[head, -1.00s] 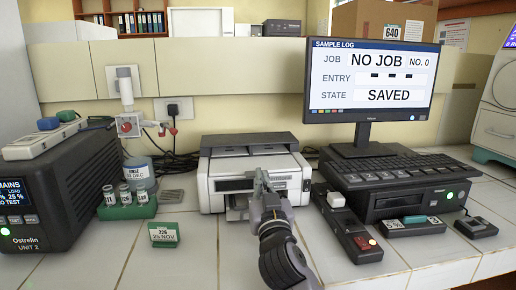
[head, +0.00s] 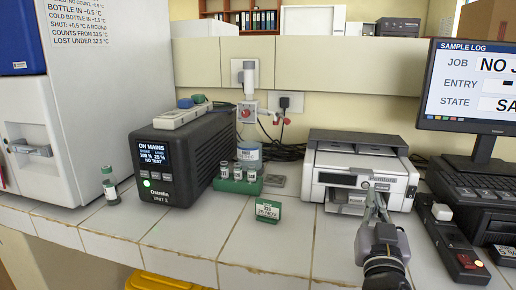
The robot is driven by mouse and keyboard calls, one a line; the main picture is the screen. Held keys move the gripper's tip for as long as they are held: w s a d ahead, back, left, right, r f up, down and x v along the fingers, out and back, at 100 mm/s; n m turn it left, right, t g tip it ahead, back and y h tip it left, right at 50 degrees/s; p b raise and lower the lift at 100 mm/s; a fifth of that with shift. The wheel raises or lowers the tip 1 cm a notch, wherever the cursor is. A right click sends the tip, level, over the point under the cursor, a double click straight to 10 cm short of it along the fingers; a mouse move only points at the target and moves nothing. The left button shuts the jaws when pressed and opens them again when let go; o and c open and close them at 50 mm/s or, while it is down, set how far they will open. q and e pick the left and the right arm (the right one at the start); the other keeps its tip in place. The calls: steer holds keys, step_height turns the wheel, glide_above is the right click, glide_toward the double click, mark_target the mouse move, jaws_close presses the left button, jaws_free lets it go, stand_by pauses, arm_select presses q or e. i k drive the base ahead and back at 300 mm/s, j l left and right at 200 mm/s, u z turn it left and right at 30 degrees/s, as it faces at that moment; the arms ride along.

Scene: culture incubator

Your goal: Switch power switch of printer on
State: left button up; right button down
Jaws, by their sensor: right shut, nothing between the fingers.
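The white and grey printer (head: 330,163) stands on the tiled bench at the right of centre. Its front has a dark slot with a small panel, and a small label sits at its right front corner. I cannot make out its power switch. My right gripper (head: 372,196) is shut and empty. It points at the printer's front and hides part of its lower right; I cannot tell whether it touches. My left gripper is not in view.
A black power unit (head: 185,165) with a lit screen stands left. A green vial rack (head: 237,185) and a green date block (head: 268,211) lie between it and the printer. The front bench between is clear.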

mark_target(412, 189)
steer(key=k+j, duration=0.15)
steer(key=k, duration=0.25)
steer(key=k+j, duration=0.15)
steer(key=k, duration=0.25)
